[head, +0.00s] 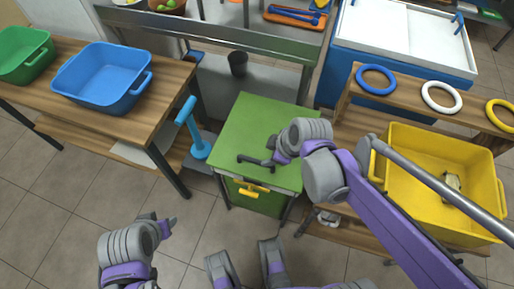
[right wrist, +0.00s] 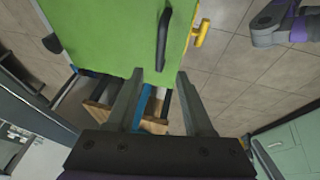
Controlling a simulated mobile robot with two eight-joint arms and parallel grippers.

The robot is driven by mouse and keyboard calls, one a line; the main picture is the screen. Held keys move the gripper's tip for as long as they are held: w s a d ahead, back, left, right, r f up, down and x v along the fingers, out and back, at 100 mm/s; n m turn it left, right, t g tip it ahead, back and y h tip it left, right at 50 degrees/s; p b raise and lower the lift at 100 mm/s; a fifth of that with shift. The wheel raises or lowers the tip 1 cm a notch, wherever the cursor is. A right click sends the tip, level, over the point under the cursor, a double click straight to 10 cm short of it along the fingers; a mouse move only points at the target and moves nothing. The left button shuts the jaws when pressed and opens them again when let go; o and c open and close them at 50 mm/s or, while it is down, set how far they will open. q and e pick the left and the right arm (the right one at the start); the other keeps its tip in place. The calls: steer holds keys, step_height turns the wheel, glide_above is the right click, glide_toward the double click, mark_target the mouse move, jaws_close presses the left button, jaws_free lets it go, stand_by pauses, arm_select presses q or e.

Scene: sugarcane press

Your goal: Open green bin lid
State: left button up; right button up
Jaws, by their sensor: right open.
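The green bin (head: 262,125) stands in the middle of the head view with its flat green lid down. A black bar handle (head: 254,160) lies along the lid's front edge, and a yellow handle (head: 250,187) is on the front face below it. My right gripper (head: 273,153) is at the right end of the black handle. In the right wrist view its fingers (right wrist: 160,75) are open and empty, with the near end of the black handle (right wrist: 163,40) lined up between the tips; contact cannot be told. My left gripper (head: 168,223) is low, left of the bin, its jaws unclear.
A wooden table (head: 150,122) with a blue tub (head: 104,78) and a green tub (head: 24,55) is left. A blue post device (head: 195,135) stands beside the bin. A yellow crate (head: 405,180) and a shelf with rings (head: 441,97) are right. Floor in front is clear.

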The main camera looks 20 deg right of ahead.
mark_target(257, 161)
steer(key=b+x, duration=0.3)
steer(key=x, duration=0.6)
steer(key=shift+s, duration=0.1)
steer(key=shift+b+x, duration=0.3)
steer(key=shift+x, duration=0.55)
jaws_close()
stand_by(0.5)
